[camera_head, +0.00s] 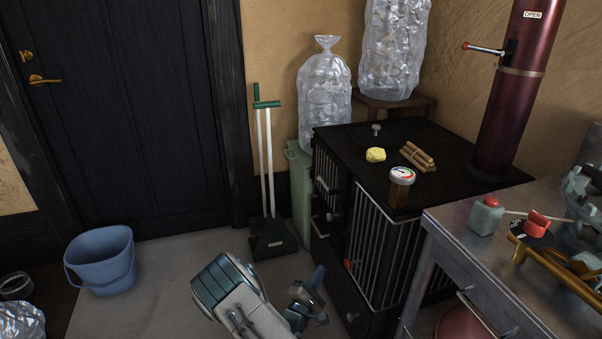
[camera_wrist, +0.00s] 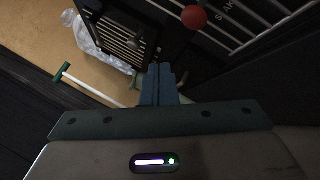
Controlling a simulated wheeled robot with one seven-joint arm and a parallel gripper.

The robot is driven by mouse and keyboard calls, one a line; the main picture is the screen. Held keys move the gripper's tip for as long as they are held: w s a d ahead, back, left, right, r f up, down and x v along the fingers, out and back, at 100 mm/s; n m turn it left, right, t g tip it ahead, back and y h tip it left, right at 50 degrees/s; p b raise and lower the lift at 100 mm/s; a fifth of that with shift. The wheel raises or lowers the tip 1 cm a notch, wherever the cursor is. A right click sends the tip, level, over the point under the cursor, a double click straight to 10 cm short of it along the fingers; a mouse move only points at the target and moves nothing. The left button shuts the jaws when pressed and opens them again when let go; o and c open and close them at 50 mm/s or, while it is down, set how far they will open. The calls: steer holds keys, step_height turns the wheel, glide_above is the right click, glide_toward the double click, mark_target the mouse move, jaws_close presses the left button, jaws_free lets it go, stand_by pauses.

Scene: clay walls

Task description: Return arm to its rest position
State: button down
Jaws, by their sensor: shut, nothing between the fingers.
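My gripper (camera_head: 308,290) shows at the bottom middle of the head view, at the end of my pale arm. It is in front of the black stove (camera_head: 385,215), at about the height of its lower front. In the wrist view, the two blue-grey fingers (camera_wrist: 158,84) are pressed together with nothing between them. The barred stove front (camera_wrist: 125,40) and a red knob (camera_wrist: 194,17) lie beyond the fingertips.
A metal workbench (camera_head: 455,235) with tools stands at the right, near my arm. A dustpan (camera_head: 272,238) and green box (camera_head: 300,185) stand behind. A blue bucket (camera_head: 102,262) is at the left. Floor between bucket and arm is clear.

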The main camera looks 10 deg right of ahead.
steer(key=s+d+r+m+g+h+p, duration=0.1)
steer(key=s+d+r+m+g+p, duration=0.4)
steer(key=r, duration=0.5)
steer(key=s+d+r+m+g+p, duration=0.35)
steer(key=s+r+g+p, duration=0.2)
steer(key=r, duration=0.45)
steer(key=s+d+r+m+g+h+p, duration=0.1)
steer(key=s+d+r+m+g+p, duration=0.35)
steer(key=r+g, duration=0.4)
steer(key=s+a+r+m+t+y+p, duration=0.1)
steer(key=s+a+r+y+p, duration=0.2)
steer(key=r, duration=0.7)
steer(key=s+a+r+m+t+y+p, duration=0.2)
steer(key=s+a+r+y+p, duration=0.2)
steer(key=r+p, duration=0.5)
steer(key=s+a+r+m+t+y+p, duration=0.1)
steer(key=s+a+r+y+p, duration=0.3)
steer(key=s+r, duration=0.5)
step_height(320, 180, up, 3)
steer(key=t+y+p, duration=0.1)
steer(key=y+p, duration=0.1)
steer(key=shift+a+m+y, duration=0.15)
steer(key=shift+m+y, duration=0.15)
steer(key=shift+y, duration=0.1)
